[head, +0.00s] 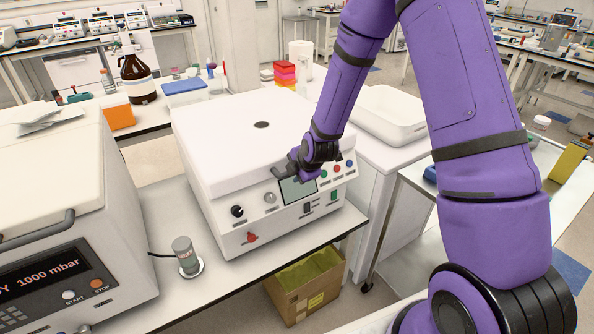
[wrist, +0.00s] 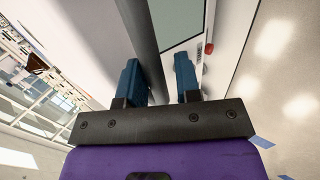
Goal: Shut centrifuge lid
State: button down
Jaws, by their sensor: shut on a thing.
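The centrifuge (head: 225,235) is a white box on the bench in the middle of the head view, with knobs, buttons and a small screen on its front. Its white lid (head: 225,135) lies down over the body and looks level; I cannot tell whether it is latched. My gripper (head: 292,172) is at the lid's front edge, above the screen. In the wrist view, the blue fingers of my gripper (wrist: 160,82) stand on either side of the grey lid handle (wrist: 147,40) and are shut on it. My gripper partly hides the handle in the head view.
Another white machine (head: 60,240) with a red-lettered display stands at the left. A grey cylinder (head: 185,255) stands between the two machines. A white tray (head: 390,115) is behind at the right, and an open cardboard box (head: 305,295) is below the bench.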

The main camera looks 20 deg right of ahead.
jog(key=shift+s+d+f+g, duration=0.15)
jog(key=shift+s+f+g, duration=0.15)
jog(key=shift+s+f, duration=0.35)
jog(key=c, duration=1.1)
grip_release()
jog(key=shift+o, duration=0.2)
jog(key=v, duration=1.1)
jog(key=shift+w, duration=0.15)
